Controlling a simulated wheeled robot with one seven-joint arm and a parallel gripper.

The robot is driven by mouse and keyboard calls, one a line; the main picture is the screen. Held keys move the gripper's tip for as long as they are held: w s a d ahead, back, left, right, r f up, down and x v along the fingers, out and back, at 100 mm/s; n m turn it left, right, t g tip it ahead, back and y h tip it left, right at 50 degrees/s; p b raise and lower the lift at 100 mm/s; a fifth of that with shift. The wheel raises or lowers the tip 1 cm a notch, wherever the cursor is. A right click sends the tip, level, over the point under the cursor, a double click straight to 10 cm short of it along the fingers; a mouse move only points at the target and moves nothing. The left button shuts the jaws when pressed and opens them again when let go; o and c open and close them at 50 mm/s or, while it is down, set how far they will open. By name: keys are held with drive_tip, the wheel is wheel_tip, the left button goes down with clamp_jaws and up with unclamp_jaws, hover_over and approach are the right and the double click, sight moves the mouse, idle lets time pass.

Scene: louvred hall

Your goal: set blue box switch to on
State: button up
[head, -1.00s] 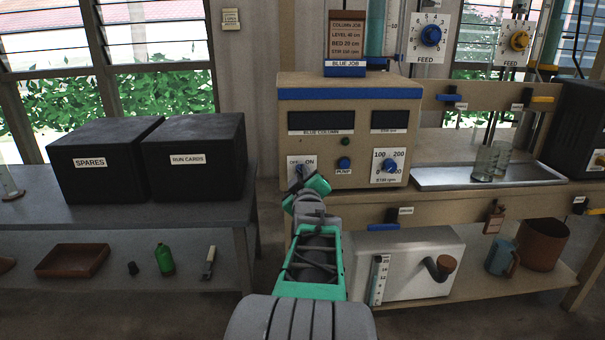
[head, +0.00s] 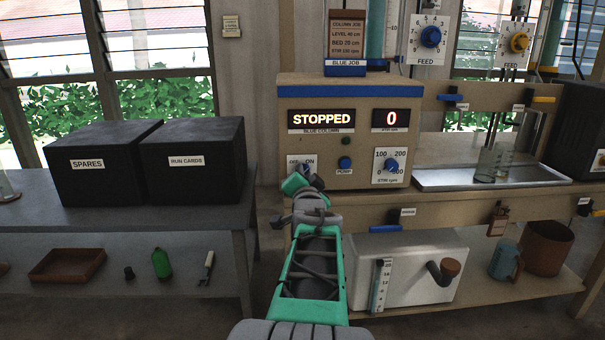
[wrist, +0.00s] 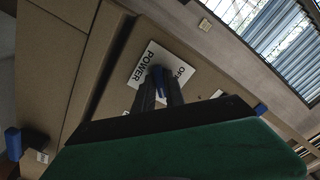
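The blue column's tan control box (head: 430,100) has a blue stripe and stands on the bench. Its two displays are lit: the left display (head: 321,119) reads STOPPED and the right display (head: 391,118) reads 0. My gripper (head: 301,174) is at the power switch plate at the box's lower left, below the OFF and ON marks, and hides most of the switch. In the wrist view the blue switch knob (wrist: 158,79) sits between my two dark fingertips (wrist: 160,88), which appear closed on it. The white POWER plate (wrist: 143,64) shows behind them.
Right of the switch are a blue PUMP button (head: 345,163) and a blue STIR dial (head: 391,165). A metal tray (head: 440,178) with glass beakers lies further right. Black boxes (head: 85,200) stand on the left table. A floor gap separates table and bench.

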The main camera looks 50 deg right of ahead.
drive_tip(key=o, duration=0.4)
drive_tip(key=shift+o, duration=0.2)
drive_tip(key=b+v, duration=0.1)
drive_tip(key=v, duration=0.6)
